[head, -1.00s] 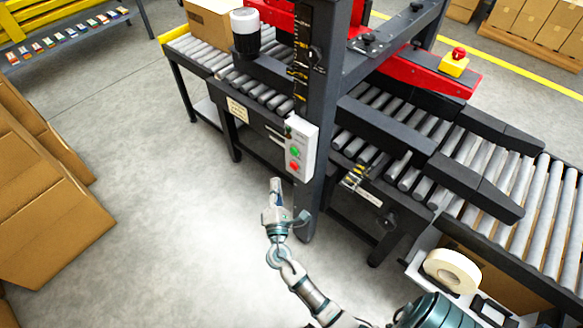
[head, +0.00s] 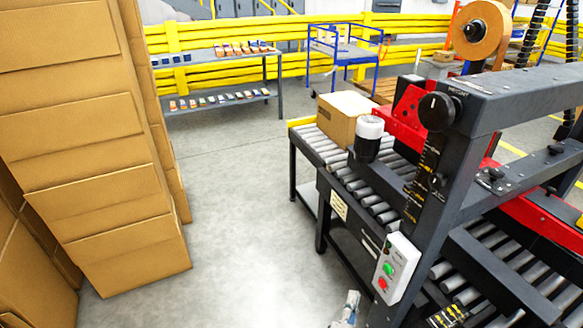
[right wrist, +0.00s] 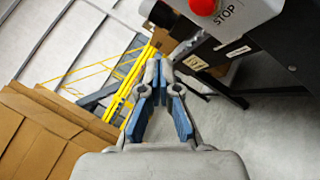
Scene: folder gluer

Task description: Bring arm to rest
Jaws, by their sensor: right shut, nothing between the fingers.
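My right gripper (head: 347,308) shows only in part at the bottom edge of the head view, beside the machine's frame. In the right wrist view the right gripper (right wrist: 157,72) has its two blue-padded fingers meeting at the tips, with nothing between them. The rest of my right arm is out of the head view. My left gripper is in neither view. The folder gluer machine (head: 462,150) stands at the right, with a white control box (head: 397,268) carrying green and red buttons. The red stop button (right wrist: 204,5) is at the top of the wrist view.
Stacked cardboard boxes (head: 95,160) fill the left side; they also show in the wrist view (right wrist: 45,125). A carton (head: 348,115) sits on the roller conveyor (head: 320,147). A shelf (head: 222,103) and a blue cart (head: 343,48) stand behind. Open floor (head: 240,215) lies between boxes and machine.

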